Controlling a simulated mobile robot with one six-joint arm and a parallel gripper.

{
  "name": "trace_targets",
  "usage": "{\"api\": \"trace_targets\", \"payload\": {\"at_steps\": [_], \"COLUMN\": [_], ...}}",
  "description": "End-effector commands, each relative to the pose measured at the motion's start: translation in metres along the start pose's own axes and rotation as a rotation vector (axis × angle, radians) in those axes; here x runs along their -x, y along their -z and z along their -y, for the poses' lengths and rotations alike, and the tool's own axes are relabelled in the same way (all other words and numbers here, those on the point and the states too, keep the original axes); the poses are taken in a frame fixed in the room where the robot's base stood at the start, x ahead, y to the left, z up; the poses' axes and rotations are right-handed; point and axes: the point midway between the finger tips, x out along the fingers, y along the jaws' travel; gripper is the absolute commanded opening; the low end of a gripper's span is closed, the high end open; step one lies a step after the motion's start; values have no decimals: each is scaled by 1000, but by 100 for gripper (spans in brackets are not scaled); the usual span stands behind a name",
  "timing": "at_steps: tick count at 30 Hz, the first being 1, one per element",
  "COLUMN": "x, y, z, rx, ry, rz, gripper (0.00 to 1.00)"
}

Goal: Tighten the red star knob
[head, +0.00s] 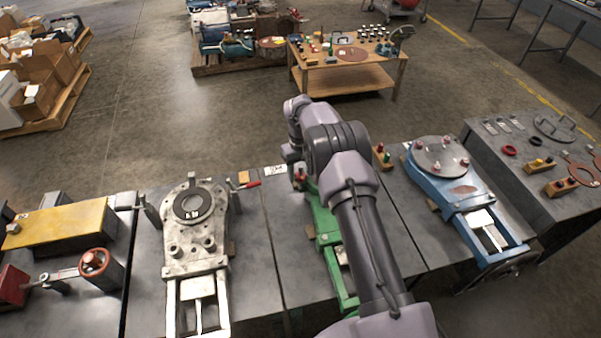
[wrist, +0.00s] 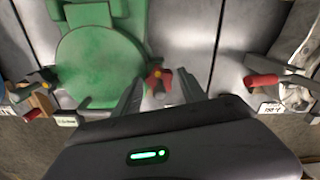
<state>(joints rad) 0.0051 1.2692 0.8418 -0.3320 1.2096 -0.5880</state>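The gripper's fingers are hidden there.
A pale valve (head: 195,230) with a red-handled lever (head: 249,184) stands to the left in the head view. A blue valve (head: 460,195) stands to the right. In the wrist view, a dark clamp with a red tip (wrist: 34,112) is at the left.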

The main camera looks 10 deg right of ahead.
Motion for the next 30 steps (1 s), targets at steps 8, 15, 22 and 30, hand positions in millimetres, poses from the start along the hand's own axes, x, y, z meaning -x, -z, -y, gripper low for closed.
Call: {"api": "trace_targets", "payload": {"at_steps": [8,15,22,30], "x": [0,0,-1,-1], "y": [0,0,0,0], "z": [0,0,0,0], "rx": [0,-35,-170,-394], "ry": [0,0,-2,-2], "rz": [0,0,1,1], "gripper": [0,0,0,0]}}
